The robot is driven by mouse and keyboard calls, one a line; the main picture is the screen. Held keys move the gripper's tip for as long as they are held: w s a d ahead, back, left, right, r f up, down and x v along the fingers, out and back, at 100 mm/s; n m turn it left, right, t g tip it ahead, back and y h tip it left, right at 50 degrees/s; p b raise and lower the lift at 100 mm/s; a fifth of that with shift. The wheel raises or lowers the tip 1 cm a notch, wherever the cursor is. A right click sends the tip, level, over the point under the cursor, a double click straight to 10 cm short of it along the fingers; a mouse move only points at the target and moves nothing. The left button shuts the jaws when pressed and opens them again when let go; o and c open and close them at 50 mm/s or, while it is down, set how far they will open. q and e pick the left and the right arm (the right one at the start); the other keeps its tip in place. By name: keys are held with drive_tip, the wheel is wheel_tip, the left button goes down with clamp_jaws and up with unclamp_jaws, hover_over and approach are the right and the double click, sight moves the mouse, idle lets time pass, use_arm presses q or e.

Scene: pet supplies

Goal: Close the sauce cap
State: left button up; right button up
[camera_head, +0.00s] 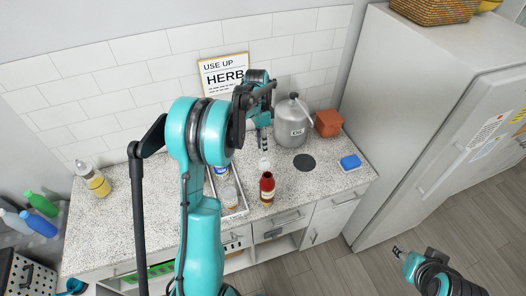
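A sauce bottle (267,190) with dark red contents and a pale label stands upright on the speckled counter. A small white cap (264,163) shows just above its dark red neck; I cannot tell whether it is seated or hinged open. My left gripper (264,148) points down just above and behind the cap. Its fingers look close together, but I cannot tell whether they are shut or touch the cap. My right gripper (397,251) is low at the right, over the floor, far from the bottle; its finger opening is unclear.
A tray (243,211) with jars is left of the bottle. A grey oil can (292,125), orange-brown box (328,123), dark round mat (304,162) and blue sponge (350,162) are to its right. A yellow-filled bottle (97,182) stands far left. The fridge (405,110) bounds the right.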

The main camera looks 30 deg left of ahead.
sight(263, 159)
use_arm(q)
drive_tip(key=f, duration=0.4)
drive_tip(key=shift+s+d, duration=0.1)
drive_tip(key=shift+d, duration=0.15)
drive_tip(key=shift+s+f, duration=0.1)
drive_tip(key=shift+f, duration=0.15)
clamp_jaws()
